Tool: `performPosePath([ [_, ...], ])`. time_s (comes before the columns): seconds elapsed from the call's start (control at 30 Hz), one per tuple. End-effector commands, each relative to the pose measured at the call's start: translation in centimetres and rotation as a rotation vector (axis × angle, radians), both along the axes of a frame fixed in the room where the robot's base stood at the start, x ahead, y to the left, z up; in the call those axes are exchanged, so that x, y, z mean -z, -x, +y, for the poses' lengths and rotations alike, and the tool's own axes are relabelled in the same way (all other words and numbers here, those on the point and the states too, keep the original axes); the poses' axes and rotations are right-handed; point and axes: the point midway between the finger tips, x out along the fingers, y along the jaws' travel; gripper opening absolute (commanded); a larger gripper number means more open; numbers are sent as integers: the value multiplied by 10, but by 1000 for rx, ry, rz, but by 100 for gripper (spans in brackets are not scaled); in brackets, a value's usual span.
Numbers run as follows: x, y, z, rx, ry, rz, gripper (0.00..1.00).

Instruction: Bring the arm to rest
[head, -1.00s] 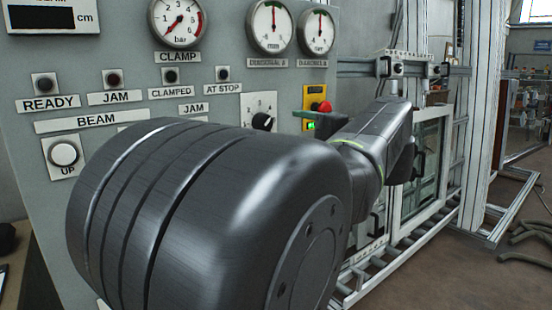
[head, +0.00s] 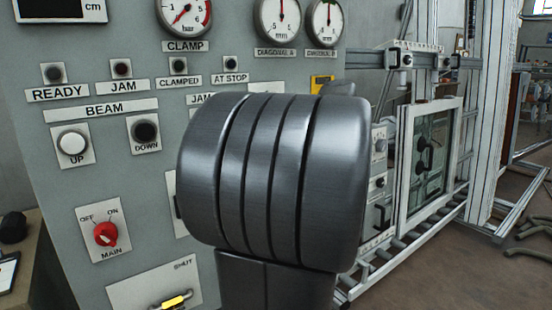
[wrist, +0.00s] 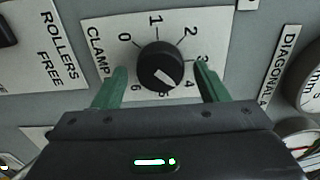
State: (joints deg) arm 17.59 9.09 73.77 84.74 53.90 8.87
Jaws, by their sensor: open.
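My gripper (wrist: 161,67) shows in the wrist view with its two green fingers apart and nothing held between them. Behind the fingers is a black round clamp knob (wrist: 160,66) on a white dial plate (wrist: 97,28) numbered 0 to 6. The knob's white mark points to the lower right, near 4 and 5. The fingers appear on either side of the knob; whether they touch it or stand off I cannot tell. In the head view a large dark grey joint of my arm (head: 275,180) covers the middle, and my gripper is hidden behind it.
The grey control panel (head: 60,190) fills the left, with an up button (head: 72,143), a down button (head: 145,131) and a red main switch (head: 105,234). Gauges (head: 183,15) sit above.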

Motion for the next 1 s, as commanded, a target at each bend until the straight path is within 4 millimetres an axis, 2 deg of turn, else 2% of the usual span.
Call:
performPosePath([
  [0.3, 0, 1, -1, 0, -2, 1, 67],
  [0.47, -1, 11, -9, 2, 0, -1, 67],
  [1.0, 0, 81, -60, 4, 0, 0, 67],
])
